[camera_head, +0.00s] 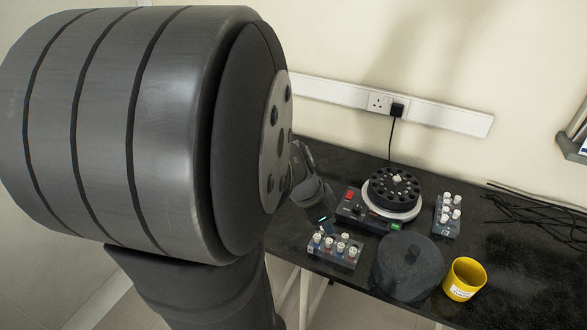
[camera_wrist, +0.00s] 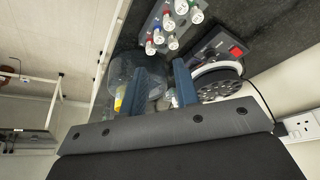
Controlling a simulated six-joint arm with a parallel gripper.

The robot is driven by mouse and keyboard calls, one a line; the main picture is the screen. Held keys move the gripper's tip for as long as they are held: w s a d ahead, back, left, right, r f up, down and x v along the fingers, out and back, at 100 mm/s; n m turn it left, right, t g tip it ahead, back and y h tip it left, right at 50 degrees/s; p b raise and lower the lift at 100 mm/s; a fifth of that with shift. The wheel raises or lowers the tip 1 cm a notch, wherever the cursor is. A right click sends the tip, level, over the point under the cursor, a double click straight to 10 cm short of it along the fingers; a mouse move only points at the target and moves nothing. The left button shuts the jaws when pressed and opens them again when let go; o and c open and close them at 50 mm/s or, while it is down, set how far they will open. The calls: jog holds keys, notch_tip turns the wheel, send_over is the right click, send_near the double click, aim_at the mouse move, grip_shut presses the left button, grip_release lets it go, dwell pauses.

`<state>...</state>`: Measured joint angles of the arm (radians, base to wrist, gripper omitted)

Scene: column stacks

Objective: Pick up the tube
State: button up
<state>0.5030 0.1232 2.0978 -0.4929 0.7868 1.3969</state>
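Several small tubes with white caps stand in a grey rack (camera_head: 333,252) at the front of the black bench. The same tubes (camera_wrist: 172,28) show at the top of the wrist view, with red, blue and green marks. I cannot tell which tube is meant. My gripper (camera_wrist: 163,68) shows two blue fingers set apart, with no tube held between them. The rack lies beyond the fingertips in that view. In the head view my arm hides most of the gripper, and its end is just behind and left of the rack.
A centrifuge (camera_head: 392,192) with an open black rotor stands behind the rack. Its round translucent lid (camera_head: 408,268) lies to the right of the rack. A second rack (camera_head: 447,222) of white-capped tubes and a yellow cup (camera_head: 464,279) stand further right. Black cables (camera_head: 540,218) lie at the far right.

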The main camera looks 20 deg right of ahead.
send_over(340, 246)
jog(key=a, duration=0.3)
notch_tip(340, 246, down, 6)
jog(key=f, duration=0.1)
jog(key=shift+d+x, duration=0.2)
jog(key=shift+x, duration=1)
jog(key=shift+d+x, duration=0.15)
jog(key=shift+x, duration=1)
jog(key=shift+r, duration=0.15)
grip_shut()
